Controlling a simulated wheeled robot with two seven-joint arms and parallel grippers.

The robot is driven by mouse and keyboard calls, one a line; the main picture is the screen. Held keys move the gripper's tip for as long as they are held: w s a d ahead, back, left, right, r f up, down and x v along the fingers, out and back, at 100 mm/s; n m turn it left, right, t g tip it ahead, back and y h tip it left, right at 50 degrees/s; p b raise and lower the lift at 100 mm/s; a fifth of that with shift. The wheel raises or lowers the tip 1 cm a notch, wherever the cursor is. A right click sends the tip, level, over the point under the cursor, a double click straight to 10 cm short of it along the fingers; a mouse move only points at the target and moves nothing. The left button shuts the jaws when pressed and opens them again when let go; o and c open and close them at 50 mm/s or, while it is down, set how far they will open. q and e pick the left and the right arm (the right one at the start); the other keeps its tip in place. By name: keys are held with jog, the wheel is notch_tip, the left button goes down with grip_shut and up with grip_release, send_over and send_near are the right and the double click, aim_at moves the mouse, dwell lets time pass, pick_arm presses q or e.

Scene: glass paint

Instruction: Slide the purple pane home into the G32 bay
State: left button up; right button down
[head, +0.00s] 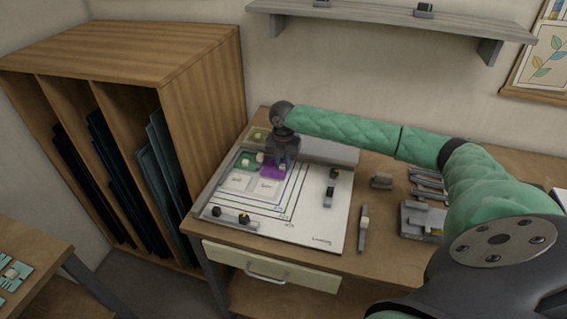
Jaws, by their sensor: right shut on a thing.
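The purple pane (272,171) is low over the white layout board (310,225), at the board's back part. My right gripper (278,163) reaches down from behind and is shut on the pane, hiding part of it. Two pale labelled bays (239,183) lie just in front; their labels are too small to read, so I cannot tell which is G32. A green piece (245,160) lies left of the purple pane. I cannot tell whether the pane touches the board. My left gripper is not in view.
A grey rail (330,151) runs along the board's back. Small clamp-like blocks stand on the board's front left (232,217) and right (331,187). Grey trays and tools (422,219) lie right of it. A wooden rack (200,110) with dark sheets stands left.

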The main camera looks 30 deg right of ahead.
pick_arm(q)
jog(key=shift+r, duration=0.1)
pick_arm(e)
jog(key=shift+w+d, duration=0.1)
jog(key=shift+w, duration=0.85)
dwell(0.5)
pick_arm(q)
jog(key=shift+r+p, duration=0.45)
jog(key=shift+p, duration=0.05)
pick_arm(e)
jog(key=shift+r, duration=0.1)
dwell(0.7)
jog(key=c, duration=1.2)
grip_release()
jog(key=shift+w, duration=0.1)
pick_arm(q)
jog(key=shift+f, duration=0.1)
